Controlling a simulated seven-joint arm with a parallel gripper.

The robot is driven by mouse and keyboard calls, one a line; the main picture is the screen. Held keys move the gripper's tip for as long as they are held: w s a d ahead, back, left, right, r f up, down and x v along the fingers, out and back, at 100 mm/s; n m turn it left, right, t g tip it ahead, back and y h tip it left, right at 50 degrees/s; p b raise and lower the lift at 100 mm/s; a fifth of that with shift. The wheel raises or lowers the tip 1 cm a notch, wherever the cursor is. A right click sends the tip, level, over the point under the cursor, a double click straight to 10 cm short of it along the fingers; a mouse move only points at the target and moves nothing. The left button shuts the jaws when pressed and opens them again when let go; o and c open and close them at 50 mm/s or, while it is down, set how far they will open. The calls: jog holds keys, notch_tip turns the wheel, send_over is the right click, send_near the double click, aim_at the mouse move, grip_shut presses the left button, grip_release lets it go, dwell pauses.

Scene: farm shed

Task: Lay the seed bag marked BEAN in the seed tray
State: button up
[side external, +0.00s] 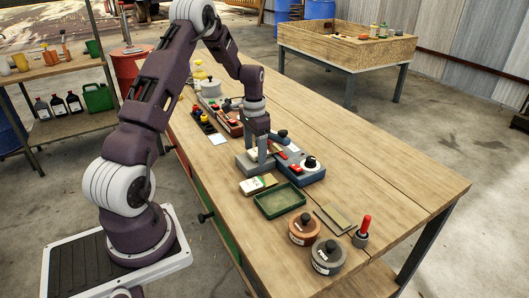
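The seed tray (263,209) looks like the shallow dark green tray on the workbench, in front of my gripper; it appears empty. A small white and green packet (249,187) lies just left of the tray's far edge, beside a tan piece. I cannot read its marking, so I cannot tell whether it is the BEAN bag.
The grey-blue device (316,177) with a dial stands right beside my gripper. Two lidded pots, brown (304,231) and grey (327,260), and a red-handled tool (364,229) stand near the front. A flat tan pad (336,218) lies right of the tray. The bench's right side is clear.

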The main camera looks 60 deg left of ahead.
aim_at(241, 162)
jog(key=c, duration=1)
jog(key=shift+o, duration=0.2)
jog(key=shift+s+r, duration=0.15)
jog(key=shift+s, duration=2.35)
notch_tip(241, 162, up, 7)
